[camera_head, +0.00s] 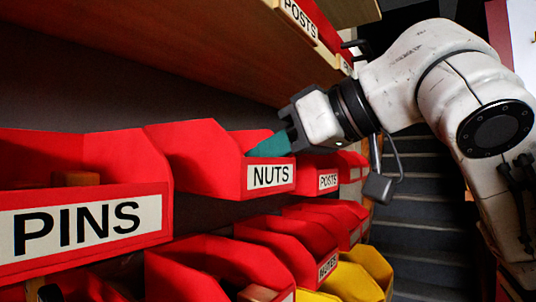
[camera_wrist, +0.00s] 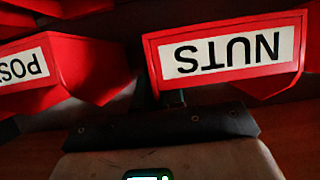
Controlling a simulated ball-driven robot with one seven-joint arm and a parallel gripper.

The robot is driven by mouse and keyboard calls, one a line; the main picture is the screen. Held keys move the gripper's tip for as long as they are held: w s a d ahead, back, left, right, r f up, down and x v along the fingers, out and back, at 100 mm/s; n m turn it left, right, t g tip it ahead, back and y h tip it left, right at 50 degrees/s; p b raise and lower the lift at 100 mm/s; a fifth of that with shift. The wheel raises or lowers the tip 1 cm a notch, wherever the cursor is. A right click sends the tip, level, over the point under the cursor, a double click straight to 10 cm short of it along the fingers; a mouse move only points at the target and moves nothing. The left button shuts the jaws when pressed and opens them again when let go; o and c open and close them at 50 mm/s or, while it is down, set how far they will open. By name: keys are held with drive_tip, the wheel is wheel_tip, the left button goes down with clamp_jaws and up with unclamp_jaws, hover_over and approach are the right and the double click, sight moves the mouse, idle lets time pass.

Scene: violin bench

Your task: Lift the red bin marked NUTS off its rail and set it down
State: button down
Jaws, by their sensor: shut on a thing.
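The red bin marked NUTS (camera_head: 218,158) is in the upper row of bins, between the PINS bin and a POSTS bin. Its label faces out, and its front stands slightly higher than the POSTS bin beside it. I cannot tell if its back still touches the rail. My gripper (camera_head: 268,147) comes in from the right, its teal end at the bin's front rim, shut on the bin. The contact itself is partly hidden.
The red PINS bin (camera_head: 150,190) is close on the left, the POSTS bin (camera_head: 316,163) on the right. More red bins (camera_head: 235,262) and yellow bins (camera_head: 352,282) sit below. A wooden shelf (camera_head: 180,45) hangs above. Stairs (camera_head: 425,235) lie at the right, behind my arm.

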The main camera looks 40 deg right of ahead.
drive_tip(key=shift+s+d, duration=0.25)
drive_tip(key=shift+s, duration=0.5)
drive_tip(key=shift+s+d, duration=0.25)
drive_tip(key=shift+s, duration=0.45)
idle(1.1)
drive_tip(key=s+d, duration=0.2)
drive_tip(key=s, duration=0.6)
drive_tip(key=s+d, duration=0.3)
drive_tip(key=s, duration=0.5)
idle(1.8)
drive_tip(key=shift+d, duration=0.1)
